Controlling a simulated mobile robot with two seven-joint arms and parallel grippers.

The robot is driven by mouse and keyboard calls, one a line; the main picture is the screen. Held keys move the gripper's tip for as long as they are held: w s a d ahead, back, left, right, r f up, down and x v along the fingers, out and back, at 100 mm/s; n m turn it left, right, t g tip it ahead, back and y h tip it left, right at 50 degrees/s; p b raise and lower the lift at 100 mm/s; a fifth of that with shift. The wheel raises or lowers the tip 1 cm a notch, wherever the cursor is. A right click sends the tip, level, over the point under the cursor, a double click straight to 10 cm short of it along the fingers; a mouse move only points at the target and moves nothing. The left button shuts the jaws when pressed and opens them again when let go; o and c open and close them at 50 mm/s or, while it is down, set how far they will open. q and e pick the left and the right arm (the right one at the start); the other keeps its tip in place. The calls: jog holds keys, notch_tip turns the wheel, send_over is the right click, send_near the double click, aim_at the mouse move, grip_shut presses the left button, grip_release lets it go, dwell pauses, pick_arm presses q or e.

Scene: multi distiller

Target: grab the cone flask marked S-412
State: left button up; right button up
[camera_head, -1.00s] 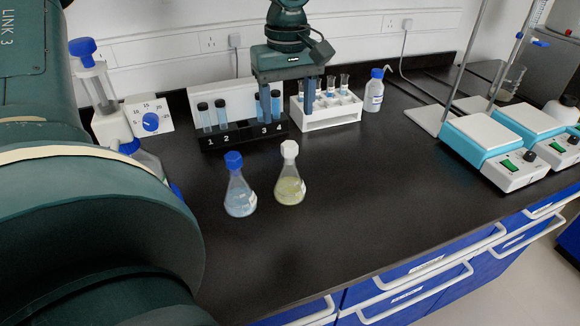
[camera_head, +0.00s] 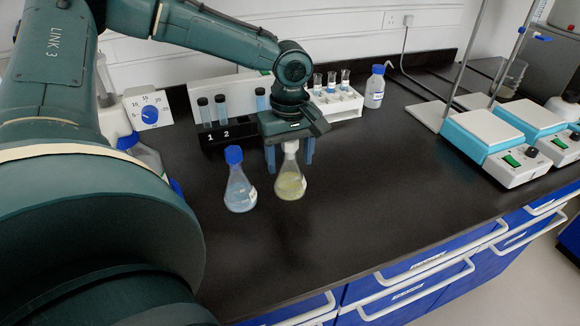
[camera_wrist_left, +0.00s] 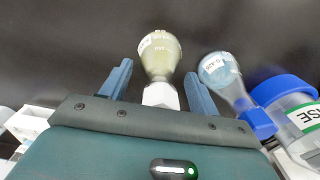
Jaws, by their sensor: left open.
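A cone flask with pale yellow-green liquid and a white cap (camera_head: 290,187) stands upright on the black bench. A cone flask with pale blue liquid and a blue cap (camera_head: 240,192) stands just left of it. My left gripper (camera_head: 290,163) is open, with its fingers on either side of the white cap and no visible grip on it. In the left wrist view the yellow-green flask (camera_wrist_left: 160,58) shows between the two spread fingers, and the blue-liquid flask (camera_wrist_left: 218,72) is outside them to the right. Their small labels are too blurred to read surely. My right gripper is not in view.
A black tube rack (camera_head: 213,139) and a white rack (camera_head: 345,106) stand behind, with a blue-capped bottle (camera_head: 375,90) beside them. Hotplates (camera_head: 488,140) stand at the right. The bench (camera_head: 380,190) is clear in the middle right.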

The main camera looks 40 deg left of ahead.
pick_arm(q)
jog(key=shift+c, duration=0.5)
grip_shut()
dwell(0.4)
